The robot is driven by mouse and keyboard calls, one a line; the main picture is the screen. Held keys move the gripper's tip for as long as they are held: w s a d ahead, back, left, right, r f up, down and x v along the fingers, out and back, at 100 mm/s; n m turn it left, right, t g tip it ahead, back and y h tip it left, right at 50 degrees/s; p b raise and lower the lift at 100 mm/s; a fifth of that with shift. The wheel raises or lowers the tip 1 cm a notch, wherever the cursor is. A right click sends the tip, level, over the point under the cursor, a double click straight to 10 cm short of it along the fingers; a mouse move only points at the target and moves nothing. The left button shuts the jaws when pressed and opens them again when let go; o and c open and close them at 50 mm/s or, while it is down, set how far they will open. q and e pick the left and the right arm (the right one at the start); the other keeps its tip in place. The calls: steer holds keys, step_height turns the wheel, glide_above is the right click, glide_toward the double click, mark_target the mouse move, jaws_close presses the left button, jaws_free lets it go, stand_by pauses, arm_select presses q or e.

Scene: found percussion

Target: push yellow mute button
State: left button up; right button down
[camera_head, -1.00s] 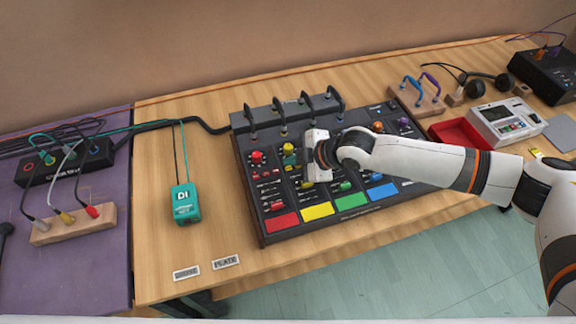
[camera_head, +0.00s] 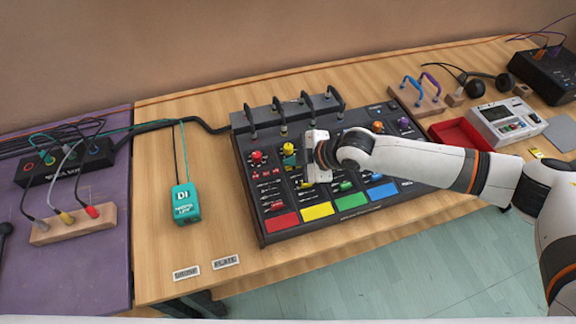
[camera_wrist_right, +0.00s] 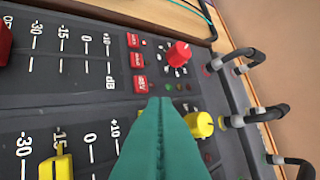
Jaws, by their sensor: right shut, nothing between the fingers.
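The dark mixer (camera_head: 262,215) lies on the wooden table with red, yellow, green and blue columns. My right gripper (camera_head: 290,161) is over its yellow column, just below the yellow knob (camera_head: 288,148). In the right wrist view, its teal fingers (camera_wrist_right: 162,105) are shut with nothing between them. They reach down to the panel between the red buttons (camera_wrist_right: 138,60) and the yellow knob (camera_wrist_right: 199,125). Whether the tips touch the panel I cannot tell. A yellow fader cap (camera_wrist_right: 56,168) shows at the lower left.
Black cable loops (camera_head: 334,95) arch over the mixer's back edge, close to the gripper. A teal DI box (camera_head: 186,204) stands left of the mixer. A red tray (camera_head: 459,133) and a white device (camera_head: 505,122) are at the right. The table's front left is mostly clear.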

mark_target(293, 171)
steer(key=shift+f, duration=0.3)
steer(key=shift+f, duration=0.2)
stand_by(0.3)
steer(key=shift+r, duration=0.1)
steer(key=shift+r+p, duration=0.55)
steer(key=shift+p, duration=0.1)
steer(key=shift+r, duration=0.1)
step_height(293, 171, up, 6)
steer(key=p, duration=0.5)
stand_by(0.3)
